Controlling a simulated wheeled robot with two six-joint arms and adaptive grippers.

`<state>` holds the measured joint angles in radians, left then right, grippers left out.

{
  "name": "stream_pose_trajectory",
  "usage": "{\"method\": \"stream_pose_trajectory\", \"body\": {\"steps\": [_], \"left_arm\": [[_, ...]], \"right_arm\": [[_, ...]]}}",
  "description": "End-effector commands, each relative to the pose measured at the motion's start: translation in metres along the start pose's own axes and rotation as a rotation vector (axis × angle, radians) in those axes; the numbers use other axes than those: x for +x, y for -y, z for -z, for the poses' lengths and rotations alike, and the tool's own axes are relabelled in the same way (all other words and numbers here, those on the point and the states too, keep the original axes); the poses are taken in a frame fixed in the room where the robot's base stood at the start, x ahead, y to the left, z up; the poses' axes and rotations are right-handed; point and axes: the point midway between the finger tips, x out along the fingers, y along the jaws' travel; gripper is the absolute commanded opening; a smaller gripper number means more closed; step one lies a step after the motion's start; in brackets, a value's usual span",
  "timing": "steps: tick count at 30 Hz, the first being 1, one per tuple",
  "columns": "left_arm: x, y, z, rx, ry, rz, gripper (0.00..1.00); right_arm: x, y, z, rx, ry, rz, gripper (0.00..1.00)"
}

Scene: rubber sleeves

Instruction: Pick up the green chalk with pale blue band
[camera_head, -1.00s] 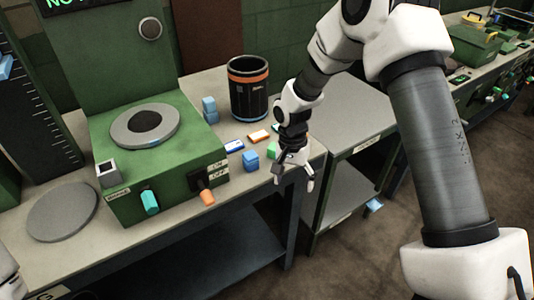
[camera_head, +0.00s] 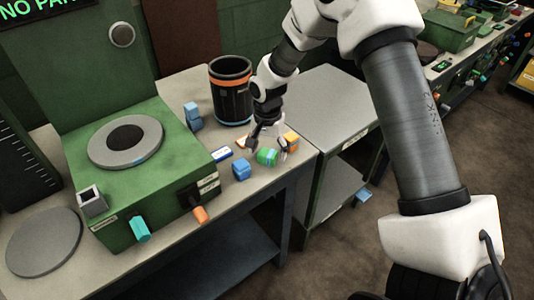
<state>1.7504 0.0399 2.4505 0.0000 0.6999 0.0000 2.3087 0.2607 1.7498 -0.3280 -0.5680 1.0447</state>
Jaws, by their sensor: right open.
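The green chalk with pale blue band (camera_head: 267,157) lies on the workbench near its front right corner. It is a short green piece with a paler stripe. My right gripper (camera_head: 268,151) is open and low over the bench, with its fingers on either side of the chalk. I cannot tell whether the fingers touch it. The gripper body hides part of the area just behind the chalk. My left gripper is not in view.
A blue piece (camera_head: 241,169) and a blue-and-white block (camera_head: 222,154) lie left of the chalk. An orange piece (camera_head: 291,141) is close on its right. A black bin with an orange band (camera_head: 231,92) stands behind. A green machine (camera_head: 140,190) fills the left.

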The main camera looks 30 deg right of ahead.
Motion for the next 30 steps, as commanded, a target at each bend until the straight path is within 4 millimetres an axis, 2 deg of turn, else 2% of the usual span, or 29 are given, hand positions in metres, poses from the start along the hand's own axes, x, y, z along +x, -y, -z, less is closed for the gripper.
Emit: {"method": "stream_pose_trajectory", "body": {"steps": [3, 9, 11, 12, 15, 17, 18, 26, 30], "left_arm": [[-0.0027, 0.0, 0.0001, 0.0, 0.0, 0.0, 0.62], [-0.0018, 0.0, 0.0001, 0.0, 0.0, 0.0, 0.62], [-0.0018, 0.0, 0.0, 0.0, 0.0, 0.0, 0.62], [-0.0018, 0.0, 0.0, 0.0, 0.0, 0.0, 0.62], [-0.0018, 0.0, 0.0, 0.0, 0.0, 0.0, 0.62], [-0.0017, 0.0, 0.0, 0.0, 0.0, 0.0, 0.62], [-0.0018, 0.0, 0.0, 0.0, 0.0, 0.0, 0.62], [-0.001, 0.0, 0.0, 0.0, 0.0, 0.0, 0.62], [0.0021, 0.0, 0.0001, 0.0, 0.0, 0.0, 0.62]], "right_arm": [[0.013, -0.0003, -0.0002, -0.001, 0.0, -0.001, 0.81], [0.0146, 0.0001, 0.0001, -0.001, -0.001, 0.001, 0.81], [0.0146, 0.0001, 0.0, -0.001, -0.001, 0.001, 0.6], [0.0145, 0.0001, 0.0, -0.001, -0.001, 0.001, 0.46], [0.0146, 0.0001, 0.0, -0.001, -0.001, 0.001, 0.15], [0.0146, 0.0, -0.0001, -0.001, -0.001, 0.001, 0.15], [0.0145, 0.0001, 0.0, -0.001, -0.001, 0.001, 0.09], [0.0134, 0.0002, 0.0001, -0.001, -0.001, 0.001, 0.09], [0.0048, 0.0008, 0.0005, -0.001, -0.003, 0.004, 0.09]]}}
